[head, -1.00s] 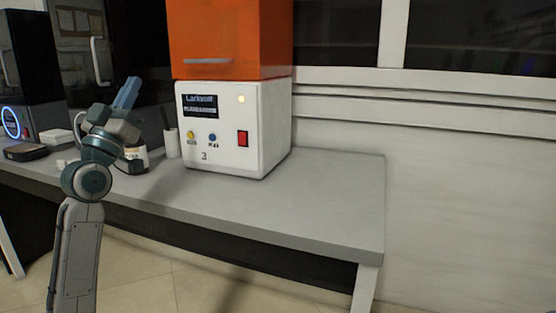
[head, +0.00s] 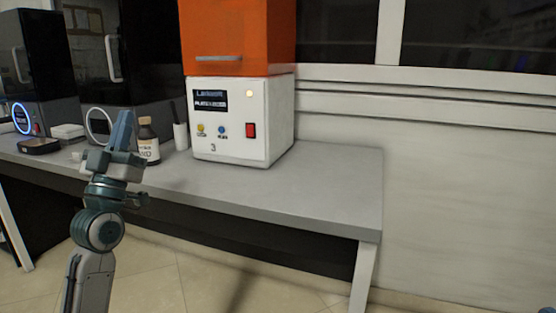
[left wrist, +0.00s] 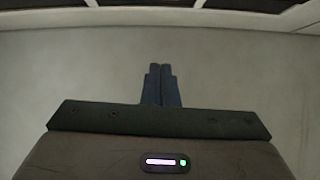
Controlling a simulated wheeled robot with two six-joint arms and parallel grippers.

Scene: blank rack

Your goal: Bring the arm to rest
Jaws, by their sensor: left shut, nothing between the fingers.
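My left gripper (head: 123,130) points upward in front of the bench at the left of the head view. Its blue fingers are together and hold nothing. In the left wrist view the shut fingers (left wrist: 161,85) show against a plain pale surface.
A grey bench (head: 300,190) runs across the head view. On it stand a white and orange machine (head: 240,120), a brown bottle (head: 148,142) just behind the gripper, a white cup (head: 181,136), a black scale (head: 38,146) and dark machines (head: 35,70). The bench's right part is clear.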

